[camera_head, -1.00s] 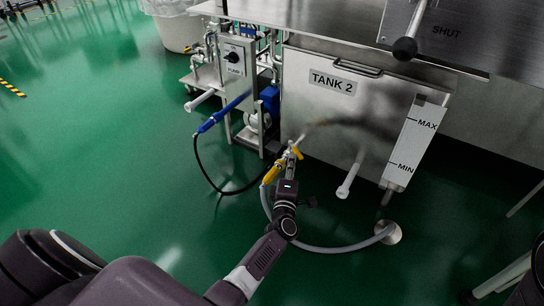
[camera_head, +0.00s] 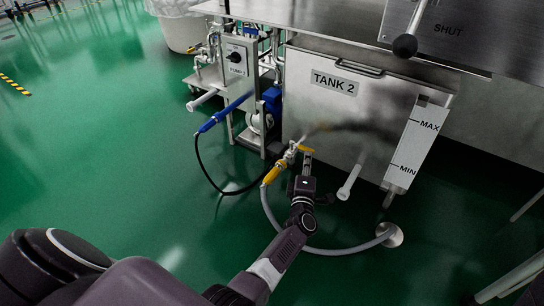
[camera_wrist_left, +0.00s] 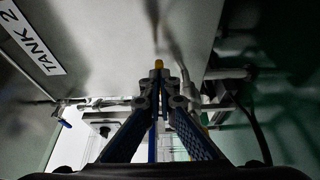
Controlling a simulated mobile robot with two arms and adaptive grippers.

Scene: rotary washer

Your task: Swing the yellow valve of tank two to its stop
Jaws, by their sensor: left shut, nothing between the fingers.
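Tank two (camera_head: 345,115) is a steel tank labelled "TANK 2". The valve's yellow handle (camera_head: 306,149) shows low on its front left and points right, roughly along the tank face. My left gripper (camera_head: 307,158) is shut and empty, with its fingertips at the handle's right part; whether they touch cannot be told. In the left wrist view the shut fingertips (camera_wrist_left: 160,80) have a small yellow end (camera_wrist_left: 158,64), likely the handle, just beyond them. My right gripper is not in view.
A yellow hose fitting (camera_head: 274,172) and grey hose (camera_head: 266,205) hang below the valve, the hose running to a floor drain (camera_head: 390,235). A white pipe (camera_head: 350,182) stands to the right. The pump cart (camera_head: 238,75) is left. Green floor is clear at left.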

